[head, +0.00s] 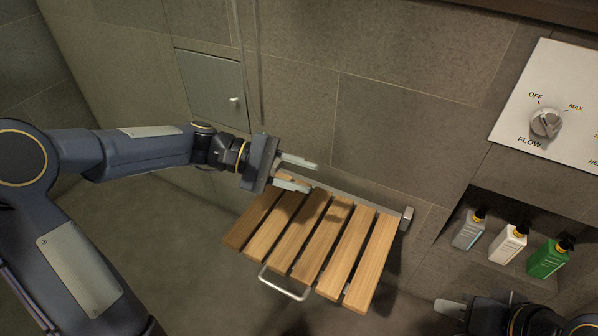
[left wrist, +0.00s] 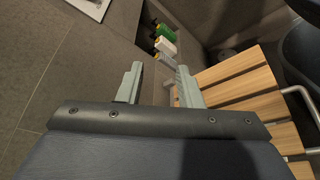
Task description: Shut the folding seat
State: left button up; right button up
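The folding seat (head: 318,243) has several wooden slats and is mounted on the tiled wall. It is folded down and sticks out from the wall, with a metal handle (head: 284,284) at its front edge. My left gripper (head: 303,174) is open and empty, above the back left part of the seat near the wall. In the left wrist view the seat (left wrist: 236,108) lies to the right of and beyond the two fingers (left wrist: 160,85). My right gripper (head: 455,306) is at the lower right, right of the seat; only part of it shows.
A wall niche (head: 480,256) on the right holds a grey bottle (head: 469,233), a white bottle (head: 507,246) and a green bottle (head: 549,258). A flow dial (head: 546,123) is on a white panel above. A small cabinet door (head: 211,88) is at the upper left. The floor ahead of the seat is clear.

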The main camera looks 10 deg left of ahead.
pick_arm(q)
jog(key=shift+s+d, duration=0.15)
jog(key=shift+c, duration=0.6)
jog(key=shift+d, duration=0.15)
grip_shut()
pick_arm(e)
jog(key=shift+d, duration=0.25)
pick_arm(q)
jog(key=shift+w+a, duration=0.25)
jog(key=shift+w, duration=0.05)
pick_arm(e)
jog(key=shift+w+a, duration=0.15)
jog(key=shift+a, duration=0.05)
pick_arm(q)
jog(key=shift+w+a, duration=0.3)
jog(key=shift+w, duration=0.05)
pick_arm(e)
jog(key=shift+w+a, duration=0.3)
pick_arm(q)
jog(key=shift+s+d, duration=0.15)
jog(key=shift+s, duration=0.05)
pick_arm(e)
jog(key=shift+s+d, duration=0.15)
